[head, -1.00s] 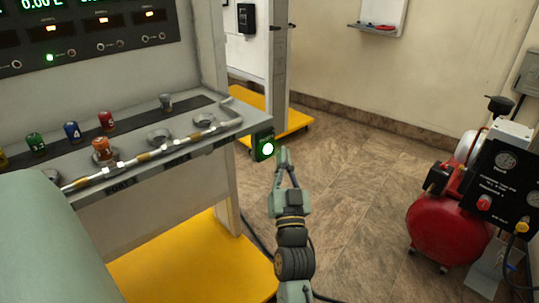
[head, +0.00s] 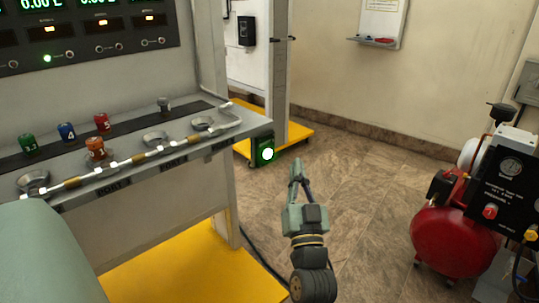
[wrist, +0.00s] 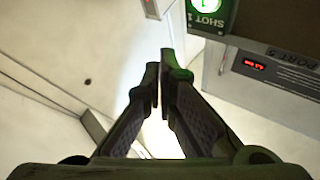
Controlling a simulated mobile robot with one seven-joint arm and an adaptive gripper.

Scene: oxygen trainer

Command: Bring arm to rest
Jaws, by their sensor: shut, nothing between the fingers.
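My gripper (head: 298,168) is in front of the trainer's right end in the head view, over the open floor. Its fingers are shut with nothing between them. In the wrist view the closed fingers (wrist: 160,75) point up the picture. A green box with a lit white round button (head: 267,154) hangs at the right end of the trainer's shelf. My gripper is to the right of this box and below it, apart from it. The box, marked SHOT 1, also shows at the top of the wrist view (wrist: 208,18).
The trainer shelf (head: 215,145) holds several numbered coloured knobs, with a pipe along its front. A yellow base (head: 190,265) lies below. A red compressor (head: 450,240) stands at the right. The tiled floor (head: 365,185) between is clear. A whiteboard (head: 383,18) hangs on the back wall.

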